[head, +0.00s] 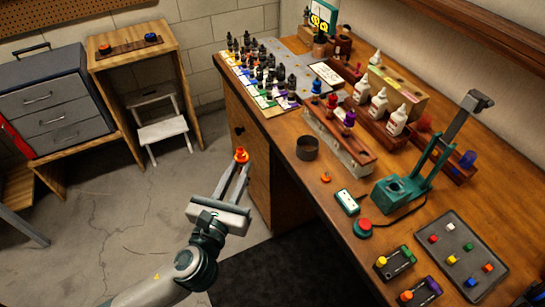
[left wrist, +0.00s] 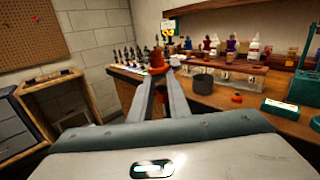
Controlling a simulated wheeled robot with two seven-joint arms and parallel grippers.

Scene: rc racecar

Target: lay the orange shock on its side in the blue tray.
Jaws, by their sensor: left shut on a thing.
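My left gripper (head: 239,167) is shut on an orange part, which I take to be the orange shock (head: 241,154). It is held at the fingertips, out over the floor in front of the bench's left side. I cannot pick out a clearly blue tray; a dark grey tray (head: 478,286) with several small coloured pieces lies at the bench's right. My right gripper is not in view.
The wooden bench (head: 290,155) carries a dark round cup (head: 307,148), a small orange piece (head: 325,177), a wooden rack (head: 360,153) with coloured parts, and a green stand (head: 400,190). Several dark bottles crowd its far left end. Open floor lies left of the bench.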

